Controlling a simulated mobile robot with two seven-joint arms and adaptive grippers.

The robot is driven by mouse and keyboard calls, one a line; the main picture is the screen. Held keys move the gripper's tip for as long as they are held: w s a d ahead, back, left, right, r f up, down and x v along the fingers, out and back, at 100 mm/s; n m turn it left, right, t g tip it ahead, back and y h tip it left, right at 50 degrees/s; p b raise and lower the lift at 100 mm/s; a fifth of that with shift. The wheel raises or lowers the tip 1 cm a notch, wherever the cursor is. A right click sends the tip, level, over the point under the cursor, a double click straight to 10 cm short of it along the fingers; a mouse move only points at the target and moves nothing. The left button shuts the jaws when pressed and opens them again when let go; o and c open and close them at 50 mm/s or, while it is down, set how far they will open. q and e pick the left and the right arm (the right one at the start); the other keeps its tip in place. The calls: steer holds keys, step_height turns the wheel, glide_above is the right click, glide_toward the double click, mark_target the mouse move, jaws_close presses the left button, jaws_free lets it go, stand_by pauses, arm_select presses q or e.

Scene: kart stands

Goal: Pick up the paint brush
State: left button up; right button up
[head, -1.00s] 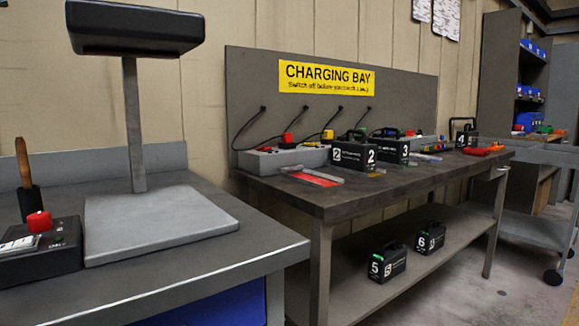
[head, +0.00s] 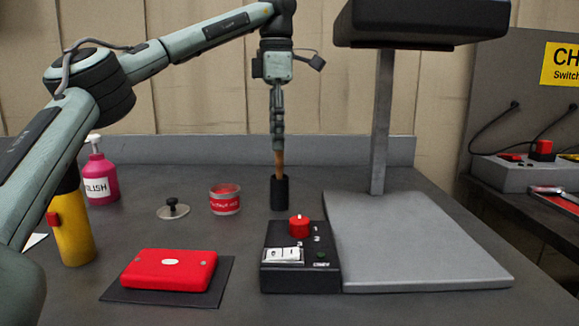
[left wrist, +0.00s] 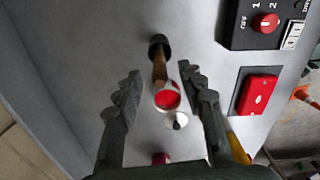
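The paint brush (head: 279,165) stands upright at the back of the grey bench, its brown wooden handle up and its lower end in a dark, narrow holder (head: 280,194). My left gripper (head: 278,142) points straight down directly above it, fingertips at the handle's top. In the left wrist view the handle (left wrist: 159,67) shows between the two spread fingers of the gripper (left wrist: 158,72), with a gap on each side. The holder (left wrist: 159,42) lies beyond the fingertips there. The brush's lower end is hidden. My right gripper is not in view.
A black switch box (head: 300,272) with a red knob stands in front of the holder. A grey stand (head: 420,240) with an overhead head is to the right. A red tin (head: 225,200), a small lid (head: 173,209), a pink bottle (head: 101,175) and a red case (head: 169,270) are left.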

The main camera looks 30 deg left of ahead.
mark_target(280, 160)
arm_select(q)
steer(key=f, duration=0.5)
steer(key=shift+w+d+f, duration=0.1)
steer(key=shift+d+f, duration=0.1)
steer(key=shift+f, duration=0.15)
jaws_close()
